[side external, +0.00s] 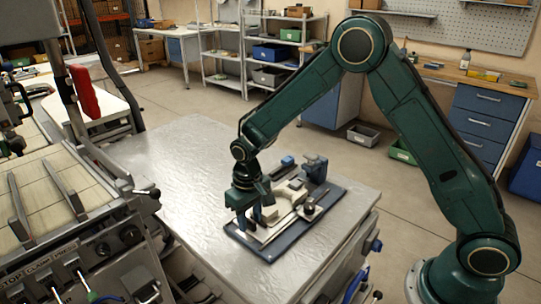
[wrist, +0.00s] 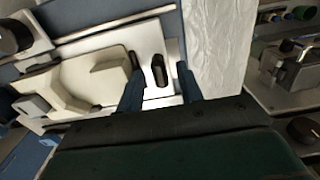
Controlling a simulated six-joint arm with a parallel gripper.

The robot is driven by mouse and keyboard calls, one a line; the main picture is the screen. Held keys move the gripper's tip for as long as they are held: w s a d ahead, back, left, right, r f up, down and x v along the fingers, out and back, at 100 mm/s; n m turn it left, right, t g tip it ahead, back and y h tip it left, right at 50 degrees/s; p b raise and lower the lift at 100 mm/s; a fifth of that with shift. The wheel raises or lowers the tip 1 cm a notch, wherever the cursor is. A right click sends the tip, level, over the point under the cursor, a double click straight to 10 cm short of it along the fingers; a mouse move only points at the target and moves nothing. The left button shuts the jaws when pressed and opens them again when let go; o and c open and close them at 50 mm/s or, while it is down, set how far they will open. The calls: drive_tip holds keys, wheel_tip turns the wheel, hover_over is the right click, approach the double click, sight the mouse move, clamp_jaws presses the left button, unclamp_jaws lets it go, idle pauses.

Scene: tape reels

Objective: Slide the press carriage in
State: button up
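The press carriage looks to be the pale plate with cream blocks (wrist: 75,82) on a dark blue base; its cream part also shows in the side view (side external: 269,213). A short black upright handle (wrist: 158,70) stands on the white plate near its right end in the wrist view. My gripper (wrist: 160,75) has its two dark fingers apart, one on each side of the handle, with gaps visible. In the side view my gripper (side external: 247,222) is low over the near left end of the fixture, and its fingers hide the handle.
The blue base plate (side external: 262,250) lies on a grey metal table (side external: 185,165). A blue-grey clamp-like part (side external: 315,168) and a dark round knob (side external: 309,208) stand at its right. A machine with levers (side external: 75,220) is at the left. The table left of the plate is clear.

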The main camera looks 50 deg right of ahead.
drive_tip(key=shift+f, duration=0.2)
clamp_jaws()
drive_tip(key=shift+d, duration=3.8)
unclamp_jaws()
drive_tip(key=shift+a+r, duration=0.1)
